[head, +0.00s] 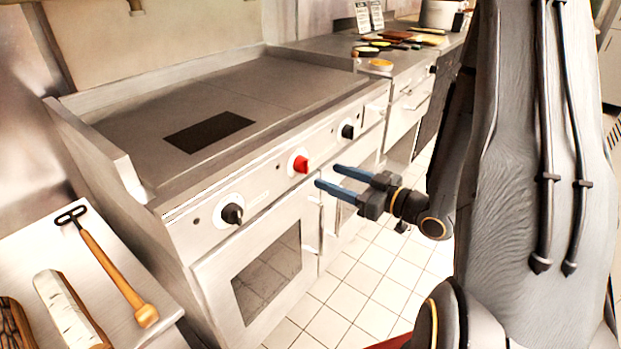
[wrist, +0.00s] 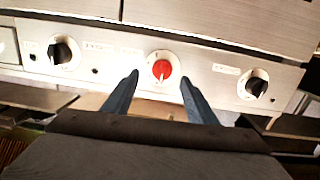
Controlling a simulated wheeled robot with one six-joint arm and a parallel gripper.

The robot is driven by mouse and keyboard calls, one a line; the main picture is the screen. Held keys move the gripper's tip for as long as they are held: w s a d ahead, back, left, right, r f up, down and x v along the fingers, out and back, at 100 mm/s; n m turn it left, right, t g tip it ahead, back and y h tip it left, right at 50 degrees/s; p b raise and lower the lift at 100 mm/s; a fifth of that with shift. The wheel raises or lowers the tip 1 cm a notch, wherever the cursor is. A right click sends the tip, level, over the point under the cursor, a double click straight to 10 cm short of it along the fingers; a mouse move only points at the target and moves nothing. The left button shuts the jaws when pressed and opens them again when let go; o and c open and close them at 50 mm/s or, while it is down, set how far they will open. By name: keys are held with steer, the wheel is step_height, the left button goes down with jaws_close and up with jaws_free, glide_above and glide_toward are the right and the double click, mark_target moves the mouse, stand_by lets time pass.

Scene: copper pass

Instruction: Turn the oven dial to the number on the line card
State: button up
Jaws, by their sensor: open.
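A red dial (head: 300,164) sits on a white disc in the middle of the oven's front panel, between a black dial (head: 232,213) on the left and another black dial (head: 347,131) on the right. In the wrist view the red dial (wrist: 162,69) shows ahead, between the fingers, with a black dial (wrist: 62,53) to its left and one (wrist: 257,87) to its right. My gripper (head: 328,176) is open and empty, with blue fingers pointing at the panel, just in front of the red dial and apart from it. Two printed cards (head: 369,16) stand on the far counter, too small to read.
The flat griddle top (head: 270,85) lies above the panel, and an oven door with a dark window (head: 268,277) is below. A side table at lower left holds a wooden-handled tool (head: 108,262) and logs (head: 66,308). Tiled floor (head: 375,270) is clear in front.

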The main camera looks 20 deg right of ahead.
mark_target(308, 166)
steer(key=shift+t+y, duration=0.3)
steer(key=shift+y, duration=0.1)
steer(key=shift+x, duration=3.6)
steer(key=shift+s+a+r, duration=0.1)
steer(key=shift+a+r, duration=0.05)
steer(key=shift+c, duration=0.4)
steer(key=c, duration=1)
steer(key=shift+o, duration=0.2)
